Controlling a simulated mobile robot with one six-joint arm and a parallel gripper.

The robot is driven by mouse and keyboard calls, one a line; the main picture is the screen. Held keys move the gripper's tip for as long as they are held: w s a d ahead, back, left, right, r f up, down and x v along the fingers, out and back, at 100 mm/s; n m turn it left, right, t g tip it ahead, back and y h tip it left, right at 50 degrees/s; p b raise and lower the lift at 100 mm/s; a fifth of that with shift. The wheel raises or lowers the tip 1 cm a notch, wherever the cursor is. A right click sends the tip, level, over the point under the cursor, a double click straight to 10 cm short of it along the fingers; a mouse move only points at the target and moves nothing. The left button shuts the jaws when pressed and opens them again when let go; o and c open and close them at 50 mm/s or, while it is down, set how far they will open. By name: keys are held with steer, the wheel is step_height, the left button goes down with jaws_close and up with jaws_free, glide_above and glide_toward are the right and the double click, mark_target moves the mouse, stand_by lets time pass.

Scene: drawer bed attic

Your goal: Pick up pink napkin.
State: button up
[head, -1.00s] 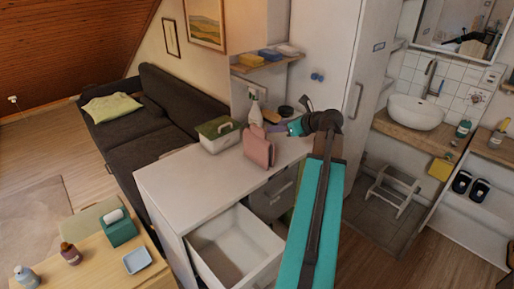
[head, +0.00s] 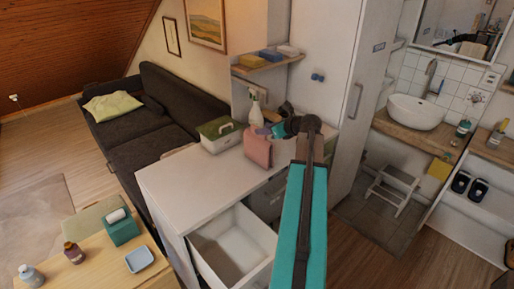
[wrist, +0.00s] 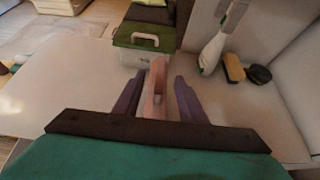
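In the wrist view the napkin (wrist: 156,84) shows edge-on as a thin upright strip between the two purple fingers. My gripper (wrist: 156,92) is open around it, with gaps visible on both sides. In the head view my gripper (head: 264,130) is at the napkin's upper edge, and its far finger is partly hidden.
A green-lidded box (head: 218,136) stands left of the napkin, and a spray bottle (head: 256,114) stands behind it. A sponge (wrist: 233,68) and a dark round item (wrist: 259,74) lie to the right. An open drawer (head: 232,250) juts out below the counter.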

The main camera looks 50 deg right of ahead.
mark_target(259, 145)
steer(key=shift+w, duration=0.1)
steer(key=shift+p+x, duration=0.7)
steer(key=shift+x, duration=0.2)
steer(key=shift+p+x, duration=0.6)
steer(key=shift+x, duration=1)
steer(key=shift+f, duration=0.15)
jaws_close()
